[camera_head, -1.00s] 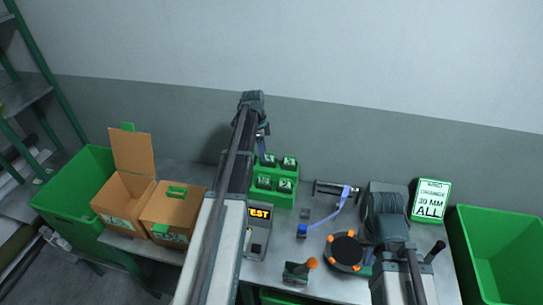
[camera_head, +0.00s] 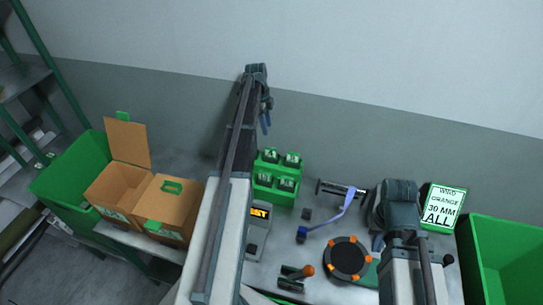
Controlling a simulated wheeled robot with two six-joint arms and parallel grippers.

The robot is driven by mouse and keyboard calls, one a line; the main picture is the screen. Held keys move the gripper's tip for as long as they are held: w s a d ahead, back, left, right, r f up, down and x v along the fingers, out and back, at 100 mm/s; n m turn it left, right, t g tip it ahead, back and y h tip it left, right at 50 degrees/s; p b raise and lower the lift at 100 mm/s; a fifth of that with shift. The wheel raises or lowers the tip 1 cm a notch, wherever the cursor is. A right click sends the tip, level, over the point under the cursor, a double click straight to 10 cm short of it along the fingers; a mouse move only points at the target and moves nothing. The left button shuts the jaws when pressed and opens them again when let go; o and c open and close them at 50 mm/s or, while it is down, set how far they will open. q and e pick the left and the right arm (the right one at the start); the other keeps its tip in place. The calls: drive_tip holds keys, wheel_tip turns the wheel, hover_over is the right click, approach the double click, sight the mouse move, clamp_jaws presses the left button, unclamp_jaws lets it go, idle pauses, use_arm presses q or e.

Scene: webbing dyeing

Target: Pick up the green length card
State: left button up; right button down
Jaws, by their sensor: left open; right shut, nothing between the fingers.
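A green rack (camera_head: 262,193) stands on the table at the middle and holds several dark blocks with green-and-white labels. I cannot tell which piece, if any, is the green length card. My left gripper (camera_head: 265,122) is open and empty, raised above and behind the rack, fingers pointing down. My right gripper (camera_head: 378,242) is shut and empty, low over the table beside the black disc with orange knobs (camera_head: 347,258).
A sign reading WIND ORANGE 30 MM ALL (camera_head: 442,206) stands at the right beside a green bin (camera_head: 510,255). Cardboard boxes (camera_head: 167,210) and another green bin (camera_head: 70,178) are at the left. A blue-violet strap (camera_head: 340,212) lies right of the rack.

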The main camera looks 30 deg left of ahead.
sight(271, 149)
use_arm(q)
drive_tip(key=f+b, duration=0.5)
drive_tip(key=d+f+b, duration=0.1)
drive_tip(key=f+b, duration=0.1)
drive_tip(key=f, duration=0.1)
drive_tip(key=shift+w+d, duration=0.1)
drive_tip(key=shift+w, duration=0.05)
drive_tip(key=shift+r, duration=0.1)
drive_tip(key=f+b, duration=0.5)
drive_tip(key=shift+d+f, duration=0.2)
drive_tip(key=shift+d, duration=0.2)
drive_tip(key=shift+r, duration=0.1)
clamp_jaws()
